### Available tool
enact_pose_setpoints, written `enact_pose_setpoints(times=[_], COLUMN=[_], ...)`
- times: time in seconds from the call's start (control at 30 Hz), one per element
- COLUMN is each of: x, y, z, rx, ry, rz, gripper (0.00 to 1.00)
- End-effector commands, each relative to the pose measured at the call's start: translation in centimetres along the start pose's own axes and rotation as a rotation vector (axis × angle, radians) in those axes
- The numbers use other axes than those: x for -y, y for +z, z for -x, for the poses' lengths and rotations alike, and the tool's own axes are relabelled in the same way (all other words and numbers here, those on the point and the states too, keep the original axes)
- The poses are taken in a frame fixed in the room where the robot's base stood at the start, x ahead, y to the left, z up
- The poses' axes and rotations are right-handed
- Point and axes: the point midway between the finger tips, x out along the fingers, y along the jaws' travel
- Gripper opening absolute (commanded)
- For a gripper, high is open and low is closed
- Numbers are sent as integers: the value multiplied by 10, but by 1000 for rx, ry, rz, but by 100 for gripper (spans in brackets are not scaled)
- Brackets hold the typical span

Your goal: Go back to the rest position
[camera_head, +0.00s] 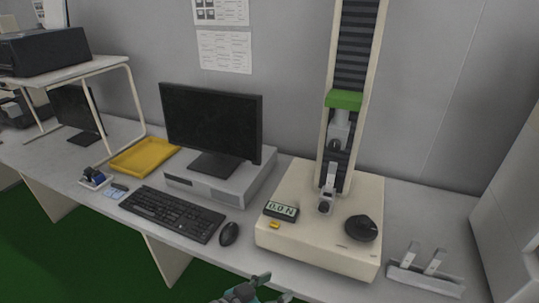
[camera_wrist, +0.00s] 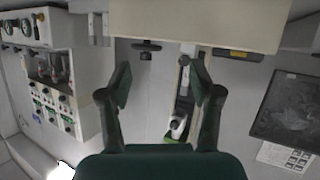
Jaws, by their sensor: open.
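My gripper (camera_head: 273,289) shows only partly at the bottom edge of the head view, in front of the desk. In the wrist view my gripper (camera_wrist: 160,82) has its two dark green fingers spread apart. Nothing is held between them. The test machine (camera_head: 300,205) stands behind it on the desk, with a tall column, a green crosshead (camera_head: 343,99) and a small display (camera_head: 281,210). In the wrist view the machine's cream base (camera_wrist: 200,20) shows at the top, beyond the fingers and apart from them.
The desk holds a monitor (camera_head: 212,122), a keyboard (camera_head: 172,213), a mouse (camera_head: 229,234) and a yellow tray (camera_head: 145,157). A grey holder with two upright pieces (camera_head: 427,280) lies at the right. A white cabinet (camera_head: 512,215) stands at the right edge. Green floor (camera_head: 110,260) is clear at lower left.

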Motion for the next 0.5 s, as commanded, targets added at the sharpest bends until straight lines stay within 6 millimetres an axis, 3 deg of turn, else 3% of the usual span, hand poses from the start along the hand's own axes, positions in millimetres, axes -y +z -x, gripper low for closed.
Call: enact_pose_setpoints(times=[0.23, 0.5], x=[-24, -73], y=[41, 106], z=[-50, -96], rx=[3, 30], ry=[-113, -318], rz=[166, 370], gripper=[64, 64])
